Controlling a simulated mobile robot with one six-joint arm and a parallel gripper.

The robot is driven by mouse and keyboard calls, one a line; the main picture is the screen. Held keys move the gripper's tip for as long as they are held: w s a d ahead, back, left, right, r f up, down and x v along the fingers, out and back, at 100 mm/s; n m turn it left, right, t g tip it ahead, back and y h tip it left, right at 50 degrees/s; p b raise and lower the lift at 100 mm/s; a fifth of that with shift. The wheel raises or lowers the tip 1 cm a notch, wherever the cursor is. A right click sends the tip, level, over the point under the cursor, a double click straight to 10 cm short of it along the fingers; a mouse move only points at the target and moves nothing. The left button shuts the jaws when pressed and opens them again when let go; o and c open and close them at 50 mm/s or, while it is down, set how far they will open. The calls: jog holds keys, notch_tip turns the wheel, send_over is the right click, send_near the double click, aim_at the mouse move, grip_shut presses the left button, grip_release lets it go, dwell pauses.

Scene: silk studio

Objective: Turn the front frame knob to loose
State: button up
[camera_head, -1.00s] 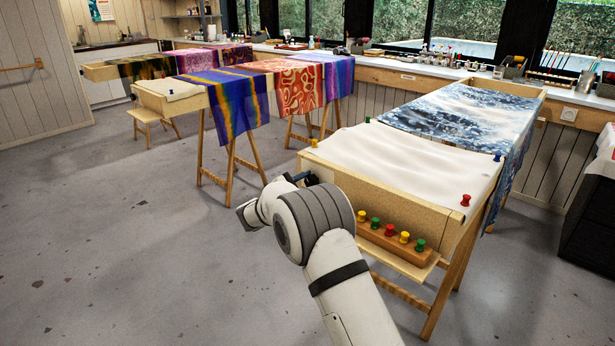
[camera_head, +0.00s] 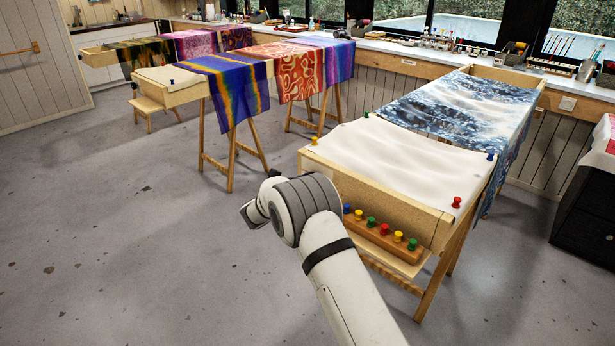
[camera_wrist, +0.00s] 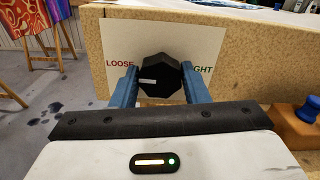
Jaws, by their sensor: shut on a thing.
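The black faceted front frame knob (camera_wrist: 160,72) sits on the wooden front board of the frame (camera_wrist: 245,60) in the wrist view. A pale card behind it reads LOOSE at left; at right only GHT shows of the other word. The knob's white mark lies left of its middle, towards LOOSE. My gripper (camera_wrist: 160,84) is shut on the knob, a blue finger on each side. In the head view the front frame (camera_head: 390,202) carries white silk; my arm hides the knob and the fingers.
A wooden rack with several coloured pegs (camera_head: 384,240) stands on a ledge below the board, just right of my arm. One blue peg (camera_wrist: 309,110) is near my gripper's right side. More silk-covered frames (camera_head: 190,93) stand at left. The left floor is clear.

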jog(key=shift+a+r+n+p, duration=0.1)
jog(key=shift+n+p, duration=0.25)
jog(key=shift+n, duration=0.35)
jog(key=o, duration=1)
jog(key=v, duration=0.7)
jog(key=shift+s+a, duration=0.2)
jog(key=shift+s, duration=0.1)
